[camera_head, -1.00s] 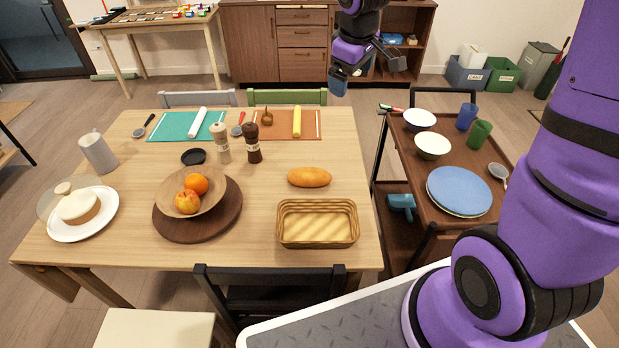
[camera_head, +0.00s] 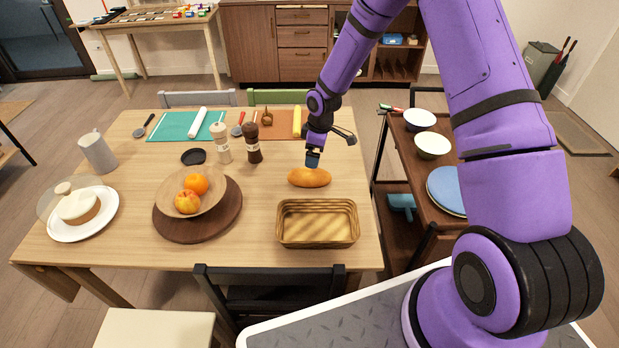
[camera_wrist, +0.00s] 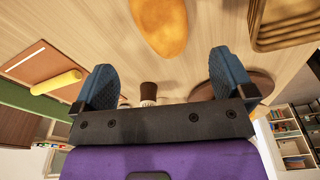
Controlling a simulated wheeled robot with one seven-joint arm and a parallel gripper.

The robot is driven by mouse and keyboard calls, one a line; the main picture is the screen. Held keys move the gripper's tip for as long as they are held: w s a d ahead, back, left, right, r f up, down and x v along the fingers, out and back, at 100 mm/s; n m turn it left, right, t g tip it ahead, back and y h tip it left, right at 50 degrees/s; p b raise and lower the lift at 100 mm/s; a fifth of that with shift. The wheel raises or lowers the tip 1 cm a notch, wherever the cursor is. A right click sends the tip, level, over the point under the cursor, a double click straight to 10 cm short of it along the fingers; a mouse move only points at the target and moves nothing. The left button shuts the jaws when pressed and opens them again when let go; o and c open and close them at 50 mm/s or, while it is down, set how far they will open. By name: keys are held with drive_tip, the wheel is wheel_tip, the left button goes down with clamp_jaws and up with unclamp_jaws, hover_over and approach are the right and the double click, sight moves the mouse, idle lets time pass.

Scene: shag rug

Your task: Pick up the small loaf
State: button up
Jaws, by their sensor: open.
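The small loaf (camera_head: 309,178) is golden brown and oval, lying on the wooden table behind the basket. My gripper (camera_head: 312,160) is just above and behind the loaf, pointing down, and its tip overlaps the loaf's upper edge in the head view. In the wrist view the loaf (camera_wrist: 160,22) shows at the top, beyond and between the two blue fingertips. My gripper (camera_wrist: 166,78) is open there, with nothing between the fingers. I cannot tell whether it touches the loaf.
A rectangular woven basket (camera_head: 318,239) stands in front of the loaf. A dark pepper mill (camera_head: 254,144) and a fruit bowl (camera_head: 172,187) on a round board stand to the left. A cart (camera_head: 411,163) with bowls is to the right. Bare table lies left of the loaf.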

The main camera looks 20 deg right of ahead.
sight(310, 172)
drive_tip(key=f, duration=0.3)
drive_tip(key=a+f, duration=0.1)
drive_tip(key=f, duration=0.7)
drive_tip(key=shift+w+a, duration=0.3)
drive_tip(key=shift+w, duration=0.05)
drive_tip(key=c, duration=0.9)
